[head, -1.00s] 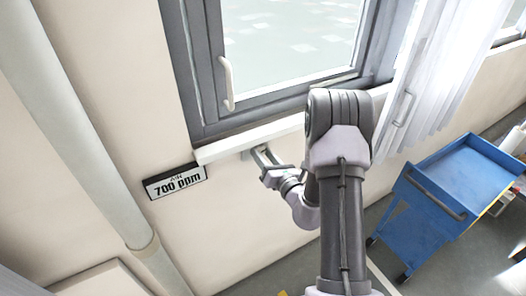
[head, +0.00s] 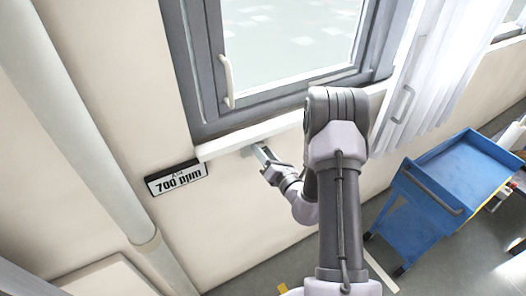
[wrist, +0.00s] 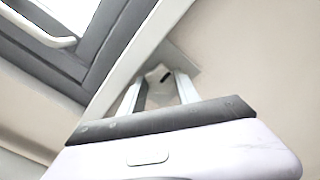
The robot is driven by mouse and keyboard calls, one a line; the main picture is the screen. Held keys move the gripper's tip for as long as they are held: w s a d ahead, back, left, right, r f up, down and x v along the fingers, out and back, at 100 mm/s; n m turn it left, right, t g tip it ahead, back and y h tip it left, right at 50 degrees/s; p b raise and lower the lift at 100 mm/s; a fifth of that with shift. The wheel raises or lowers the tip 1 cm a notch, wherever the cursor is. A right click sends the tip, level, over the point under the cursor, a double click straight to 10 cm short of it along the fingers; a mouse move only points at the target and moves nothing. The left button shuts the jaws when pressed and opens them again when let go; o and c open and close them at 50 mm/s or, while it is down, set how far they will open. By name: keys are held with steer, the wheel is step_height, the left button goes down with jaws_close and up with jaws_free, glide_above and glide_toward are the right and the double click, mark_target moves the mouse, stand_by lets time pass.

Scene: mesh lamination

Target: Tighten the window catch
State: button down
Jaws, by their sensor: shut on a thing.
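The window catch (wrist: 158,75) is a small pale, lobed knob with a dark slot, on a light plate under the sill. My gripper (wrist: 160,84) is shut on the knob in the wrist view, with one finger on each side. In the head view my gripper (head: 260,153) reaches up to the wall just below the sill; the knob is hidden there by the fingers. The grey-framed window (head: 290,35) is above, with a white handle (head: 228,82) that also shows in the wrist view (wrist: 38,26).
The white sill (head: 235,139) runs close above my gripper. A 700 ppm display (head: 176,178) hangs on the wall to the left, beside a thick pipe (head: 75,125). A white curtain (head: 425,85) and a blue cart (head: 450,185) are at the right.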

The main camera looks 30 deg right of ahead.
steer(key=c, duration=0.9)
jaws_free()
